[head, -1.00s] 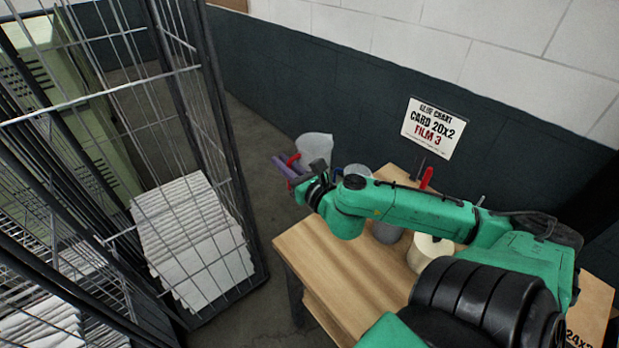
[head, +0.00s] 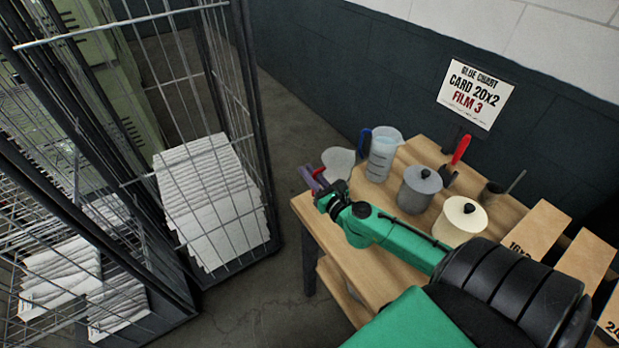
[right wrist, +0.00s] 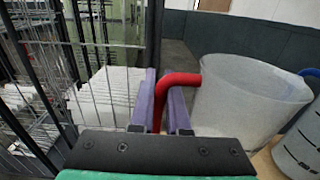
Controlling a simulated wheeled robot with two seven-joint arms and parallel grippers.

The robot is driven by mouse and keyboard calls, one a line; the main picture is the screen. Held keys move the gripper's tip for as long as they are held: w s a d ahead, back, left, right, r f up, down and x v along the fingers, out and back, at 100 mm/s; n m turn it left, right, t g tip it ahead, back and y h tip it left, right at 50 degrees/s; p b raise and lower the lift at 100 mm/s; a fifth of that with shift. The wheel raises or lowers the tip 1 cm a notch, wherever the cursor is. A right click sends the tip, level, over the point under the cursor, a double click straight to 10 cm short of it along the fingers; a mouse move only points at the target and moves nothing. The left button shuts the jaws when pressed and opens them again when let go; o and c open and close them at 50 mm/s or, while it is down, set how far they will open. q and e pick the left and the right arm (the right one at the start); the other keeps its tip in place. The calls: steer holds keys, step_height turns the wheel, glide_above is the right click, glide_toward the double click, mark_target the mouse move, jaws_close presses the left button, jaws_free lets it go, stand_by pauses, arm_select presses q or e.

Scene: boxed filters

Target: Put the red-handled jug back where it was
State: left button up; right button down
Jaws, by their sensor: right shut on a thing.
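The red-handled jug (right wrist: 245,105) is a pale translucent jug, and its red handle (right wrist: 176,80) is between the purple fingers of my right gripper (right wrist: 161,104). In the head view the jug (head: 338,160) is at the far left corner of the wooden table (head: 345,255), with my right gripper (head: 311,178) shut on its handle. The jug looks upright. Its base is hidden in both views, so I cannot tell whether it touches the table. My left gripper is not in view.
A blue-handled jug (head: 383,155) stands right of the held jug. A grey lidded pot (head: 417,190), a cream lidded pot (head: 460,222) and a red-handled tool (head: 459,152) are farther right. A wire cage (head: 262,120) with stacked white filters (head: 208,195) stands left, across a floor gap.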

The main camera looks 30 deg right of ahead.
steer(key=shift+w+d, duration=0.1)
steer(key=c, duration=1)
jaws_free()
steer(key=shift+o, duration=0.5)
steer(key=s+b, duration=0.4)
steer(key=s, duration=0.8)
steer(key=shift+a+r, duration=0.15)
steer(key=shift+a, duration=0.05)
